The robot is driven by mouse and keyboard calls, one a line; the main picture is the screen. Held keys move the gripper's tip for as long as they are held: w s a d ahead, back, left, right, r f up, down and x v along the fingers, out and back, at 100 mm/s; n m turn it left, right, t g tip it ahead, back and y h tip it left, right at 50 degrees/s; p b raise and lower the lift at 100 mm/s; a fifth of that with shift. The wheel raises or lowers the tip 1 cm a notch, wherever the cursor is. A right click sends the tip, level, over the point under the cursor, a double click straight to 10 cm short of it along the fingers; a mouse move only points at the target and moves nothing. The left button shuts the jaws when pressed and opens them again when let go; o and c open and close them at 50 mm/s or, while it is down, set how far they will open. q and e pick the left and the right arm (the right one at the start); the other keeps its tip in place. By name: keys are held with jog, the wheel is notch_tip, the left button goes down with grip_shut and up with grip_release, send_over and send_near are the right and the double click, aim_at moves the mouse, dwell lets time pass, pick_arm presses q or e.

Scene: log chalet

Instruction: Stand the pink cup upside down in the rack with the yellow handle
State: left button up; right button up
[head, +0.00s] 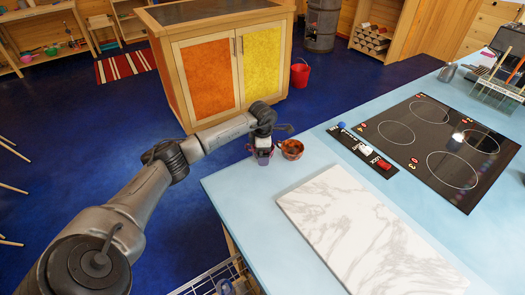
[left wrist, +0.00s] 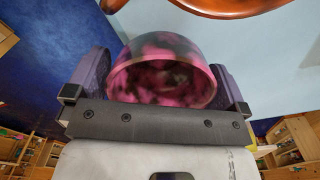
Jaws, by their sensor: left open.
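The pink cup (left wrist: 165,82) is mottled pink and dark. In the left wrist view its round mouth faces the camera between the two purple fingers. My left gripper (head: 263,160) is open around the cup at the counter's far left corner; its fingers also show in the left wrist view (left wrist: 160,78), one on each side of the cup. In the head view the gripper mostly hides the cup. A wire rack (head: 207,278) is cut off at the bottom edge, below the counter; no yellow handle can be made out on it. My right gripper is out of view.
An orange-brown bowl (head: 292,149) stands close to the right of my left gripper. A white marble board (head: 365,235) lies on the light blue counter (head: 240,190). A black cooktop (head: 440,145) with a control strip (head: 362,150) is further right.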

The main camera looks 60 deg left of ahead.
pick_arm(q)
jog(key=shift+r, duration=0.4)
notch_tip(320, 180, up, 13)
jog(key=b, duration=0.3)
jog(key=shift+s, duration=0.2)
